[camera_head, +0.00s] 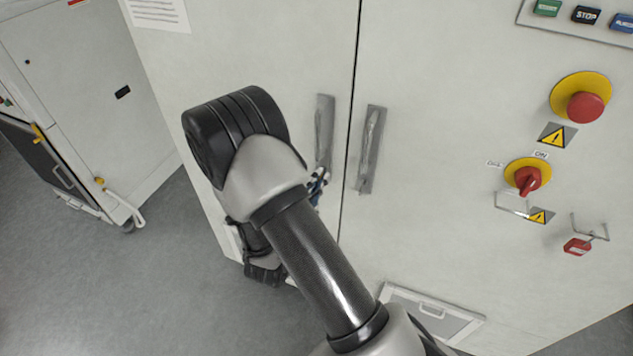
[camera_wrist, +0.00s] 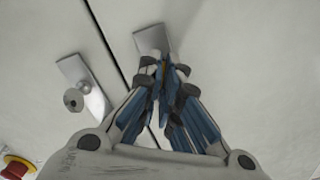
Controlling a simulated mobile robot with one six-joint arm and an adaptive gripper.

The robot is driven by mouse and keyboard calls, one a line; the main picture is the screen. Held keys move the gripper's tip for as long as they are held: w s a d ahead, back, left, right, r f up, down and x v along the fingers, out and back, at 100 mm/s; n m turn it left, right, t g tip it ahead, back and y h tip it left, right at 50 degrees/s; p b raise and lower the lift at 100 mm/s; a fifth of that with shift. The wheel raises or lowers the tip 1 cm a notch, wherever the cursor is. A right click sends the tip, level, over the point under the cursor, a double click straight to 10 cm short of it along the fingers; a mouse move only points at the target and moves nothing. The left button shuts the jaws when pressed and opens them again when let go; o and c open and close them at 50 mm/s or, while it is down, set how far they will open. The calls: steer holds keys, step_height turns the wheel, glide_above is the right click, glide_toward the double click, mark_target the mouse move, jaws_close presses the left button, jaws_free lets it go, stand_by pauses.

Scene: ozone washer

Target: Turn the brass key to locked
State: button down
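My gripper (camera_wrist: 166,74) has its blue fingers drawn together at the tips, in front of a metal handle plate (camera_wrist: 150,40) on the cabinet door. A thin brass-coloured sliver (camera_wrist: 165,65) shows between the fingertips and looks like the brass key. Most of it is hidden by the fingers, so its turn angle cannot be told. In the head view, a bit of my gripper (camera_head: 318,185) shows at the lower end of the left door handle (camera_head: 324,130); my arm covers the rest.
A second handle plate (camera_head: 370,148) is on the right door, with a round lock in the wrist view (camera_wrist: 73,100). A red emergency button (camera_head: 585,107), red rotary switch (camera_head: 528,180) and red padlock (camera_head: 577,246) are at right.

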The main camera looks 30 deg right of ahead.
steer(key=n, duration=0.6)
stand_by(0.6)
steer(key=c, duration=1.8)
jaws_free()
steer(key=shift+a, duration=0.1)
steer(key=v, duration=1.2)
